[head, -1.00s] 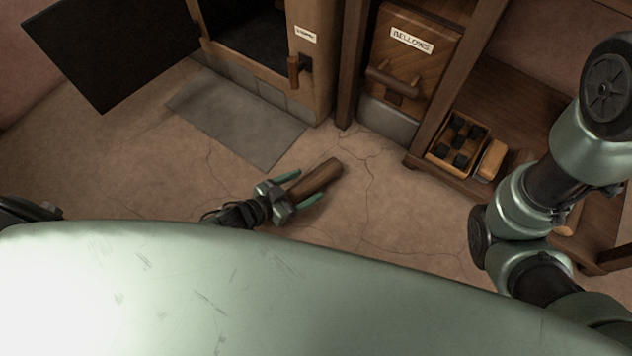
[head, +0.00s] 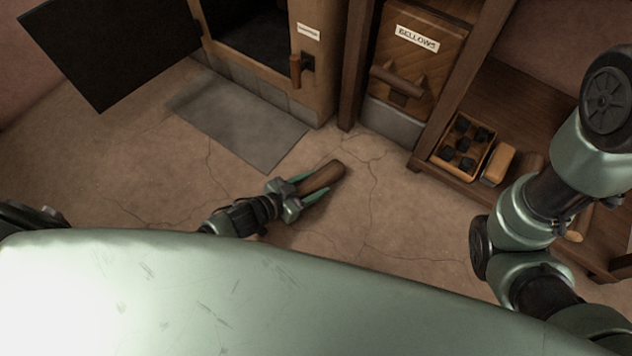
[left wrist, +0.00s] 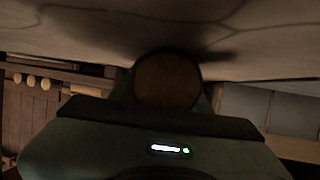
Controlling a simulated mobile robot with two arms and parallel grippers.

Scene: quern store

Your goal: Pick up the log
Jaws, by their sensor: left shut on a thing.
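The brown log (head: 325,176) lies on or just over the stone floor, near the middle of the head view; I cannot tell whether it touches the floor. My left gripper (head: 308,190) is shut on the log, with a green finger along each side of it. In the left wrist view the log's round end (left wrist: 168,80) shows between the fingers. The log's near end is partly hidden by the gripper in the head view. My right arm is at the right of the head view, but its gripper is not seen.
An open dark door (head: 110,50) and a firebox with a grey slab (head: 238,118) before it stand at upper left. The bellows box (head: 418,65) is at the top. A wooden tray of black lumps (head: 484,147) and an orange-brown block (head: 498,165) sit on the right shelf.

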